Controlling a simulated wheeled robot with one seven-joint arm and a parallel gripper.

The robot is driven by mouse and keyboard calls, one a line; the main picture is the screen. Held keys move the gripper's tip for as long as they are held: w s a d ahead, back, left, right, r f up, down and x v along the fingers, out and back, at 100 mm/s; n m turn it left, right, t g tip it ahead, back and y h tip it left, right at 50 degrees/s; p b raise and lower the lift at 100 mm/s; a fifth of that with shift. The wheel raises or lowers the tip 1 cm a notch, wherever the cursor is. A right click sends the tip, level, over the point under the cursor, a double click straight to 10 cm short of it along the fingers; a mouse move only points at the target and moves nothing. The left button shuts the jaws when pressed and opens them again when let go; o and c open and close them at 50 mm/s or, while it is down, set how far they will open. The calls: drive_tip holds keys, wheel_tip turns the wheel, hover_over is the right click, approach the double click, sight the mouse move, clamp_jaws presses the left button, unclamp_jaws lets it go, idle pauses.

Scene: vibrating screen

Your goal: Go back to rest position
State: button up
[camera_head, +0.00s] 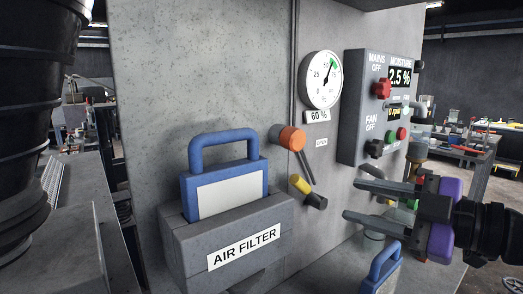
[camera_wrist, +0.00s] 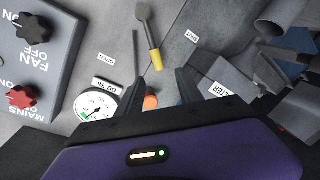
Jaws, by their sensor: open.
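My gripper (camera_head: 352,200) is at the right of the head view. Its two grey fingers point left and are spread apart with nothing between them. In the wrist view my gripper's dark fingertips (camera_wrist: 167,78) also stand apart and empty, with the grey panel behind. A blue-handled filter (camera_head: 224,178) sits upright in the grey box labelled AIR FILTER (camera_head: 240,243), left of my gripper and apart from it.
A control box (camera_head: 372,140) with red and black knobs is just behind my gripper. A gauge (camera_head: 320,80) reads near 60 %. An orange-ended lever (camera_head: 292,139) and a yellow-and-black handle (camera_head: 308,192) stick out. A second blue-handled filter (camera_head: 382,268) stands below my gripper.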

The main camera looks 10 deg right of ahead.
drive_tip(key=w+d+r+m+t+h, duration=0.3)
drive_tip(key=d+r+m+t+h, duration=0.1)
drive_tip(key=d+m+t, duration=0.35)
drive_tip(key=s+d+f+m+h, duration=0.1)
drive_tip(key=s+f+m+h, duration=0.25)
drive_tip(key=f+m, duration=0.3)
drive_tip(key=s+d+f+m+h, duration=0.1)
drive_tip(key=s+f+m+h, duration=0.2)
drive_tip(key=f+m+h, duration=0.3)
drive_tip(key=s+a+f+n+g+y, duration=0.1)
drive_tip(key=s+a+f+g, duration=0.1)
drive_tip(key=s+a+f, duration=0.2)
drive_tip(key=s+a+f+n+g+y, duration=0.1)
drive_tip(key=s+a+f, duration=0.3)
drive_tip(key=s+f, duration=0.7)
drive_tip(key=s+a+f+n+g+y+p, duration=0.1)
drive_tip(key=s+a+f, duration=0.3)
drive_tip(key=s, duration=1.4)
wheel_tip(320, 180, down, 4)
drive_tip(key=shift+s+r+g, duration=0.15)
drive_tip(key=shift+r+g, duration=0.05)
drive_tip(key=shift+g, duration=0.65)
